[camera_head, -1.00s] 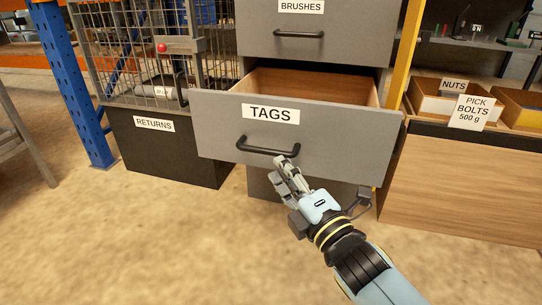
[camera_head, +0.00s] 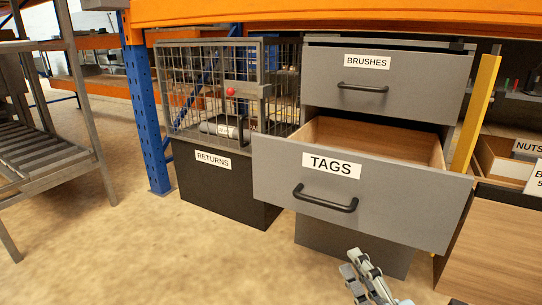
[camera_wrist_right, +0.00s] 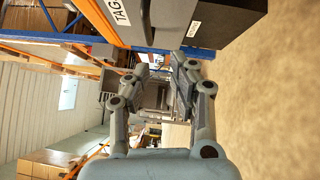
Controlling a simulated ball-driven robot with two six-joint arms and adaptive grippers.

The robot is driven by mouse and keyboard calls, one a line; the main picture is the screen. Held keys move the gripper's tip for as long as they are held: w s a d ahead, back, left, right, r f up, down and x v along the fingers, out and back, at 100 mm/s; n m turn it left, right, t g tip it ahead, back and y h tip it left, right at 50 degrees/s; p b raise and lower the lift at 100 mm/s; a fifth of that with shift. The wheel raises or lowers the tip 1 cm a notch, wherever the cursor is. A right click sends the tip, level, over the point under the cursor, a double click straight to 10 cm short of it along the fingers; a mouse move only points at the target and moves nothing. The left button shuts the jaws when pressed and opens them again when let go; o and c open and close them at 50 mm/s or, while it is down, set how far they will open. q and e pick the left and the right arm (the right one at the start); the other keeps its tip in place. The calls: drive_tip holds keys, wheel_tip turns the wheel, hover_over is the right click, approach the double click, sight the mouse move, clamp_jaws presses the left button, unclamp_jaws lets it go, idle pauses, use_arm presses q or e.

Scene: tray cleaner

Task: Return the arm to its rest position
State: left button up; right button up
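My right gripper (camera_head: 356,262) shows at the bottom edge of the head view, below the TAGS drawer (camera_head: 270,183) and apart from its black handle (camera_head: 325,205). In the right wrist view the two fingers of this gripper (camera_wrist_right: 160,68) stand apart with nothing between them, so it is open and empty. The TAGS drawer is pulled out, and the part of its wooden inside that shows is bare. My left gripper is not in view.
A closed BRUSHES drawer (camera_head: 384,84) is above. A wire cage (camera_head: 188,90) over the black RETURNS bin (camera_head: 217,190) stands to the left, beside a blue post (camera_head: 147,120). A NUTS box (camera_head: 495,160) is at right. The floor in front is clear.

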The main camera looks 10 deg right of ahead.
use_arm(q)
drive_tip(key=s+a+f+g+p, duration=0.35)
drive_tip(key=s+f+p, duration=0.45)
drive_tip(key=p, duration=1)
use_arm(e)
drive_tip(key=s+d+f+m+g+h, duration=0.2)
drive_tip(key=s+d+f+m+g, duration=0.25)
drive_tip(key=s+m, duration=0.4)
drive_tip(key=s+d+f+m+g+h, duration=0.1)
drive_tip(key=s+d+f+m+g, duration=0.35)
drive_tip(key=s, duration=0.75)
drive_tip(key=s+d+f+m+g+h, duration=0.2)
drive_tip(key=s+f+m+g, duration=0.25)
drive_tip(key=s+m, duration=0.45)
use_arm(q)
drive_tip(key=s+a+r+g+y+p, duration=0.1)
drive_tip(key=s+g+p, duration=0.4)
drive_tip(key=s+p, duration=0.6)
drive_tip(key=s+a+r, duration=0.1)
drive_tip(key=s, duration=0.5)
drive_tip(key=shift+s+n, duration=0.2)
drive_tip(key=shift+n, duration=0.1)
use_arm(e)
drive_tip(key=s+d+g, duration=0.1)
drive_tip(key=s+g, duration=0.3)
drive_tip(key=s, duration=1.2)
drive_tip(key=shift+s+d+r+n+g, duration=0.15)
drive_tip(key=shift+d+r+n+g, duration=0.15)
drive_tip(key=shift+d+r+g, duration=0.1)
